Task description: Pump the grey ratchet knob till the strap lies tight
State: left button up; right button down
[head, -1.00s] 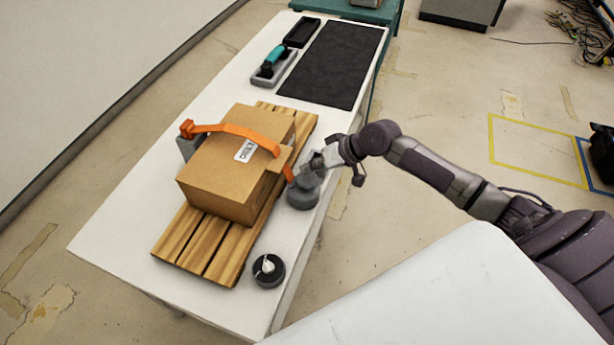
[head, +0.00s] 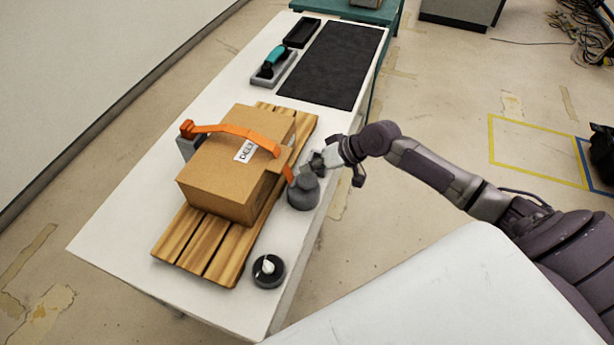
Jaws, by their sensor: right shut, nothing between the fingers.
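The grey ratchet knob (head: 303,190) stands on a round base on the white table, right of the cardboard box (head: 222,170). The orange strap (head: 235,130) runs over the box from a grey post (head: 188,147) on the left down toward the knob. The strap looks bowed up over the box top; how much slack it has is hard to tell. My right gripper (head: 318,162) is shut and empty, just behind and right of the knob's top; whether it touches the knob I cannot tell. My left gripper is not in view.
The box sits on a slatted wooden pallet (head: 195,240). A round black dish (head: 268,271) with a white item stands at the near right. A teal-handled tool (head: 273,60) in a grey holder, a black tray (head: 302,32) and a dark mat (head: 333,65) lie at the far end.

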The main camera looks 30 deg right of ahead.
aim_at(306, 178)
jog(key=shift+f, duration=0.4)
jog(key=shift+s+f+b, duration=0.1)
jog(key=shift+f+b, duration=0.7)
jog(key=shift+f, duration=0.4)
dwell(0.8)
jog(key=shift+r, duration=0.1)
jog(key=shift+r+p, duration=1.45)
jog(key=shift+r, duration=0.1)
notch_tip(306, 178, up, 5)
jog(key=p, duration=0.4)
jog(key=shift+r+p, duration=0.1)
jog(key=shift+p, duration=0.3)
dwell(1.3)
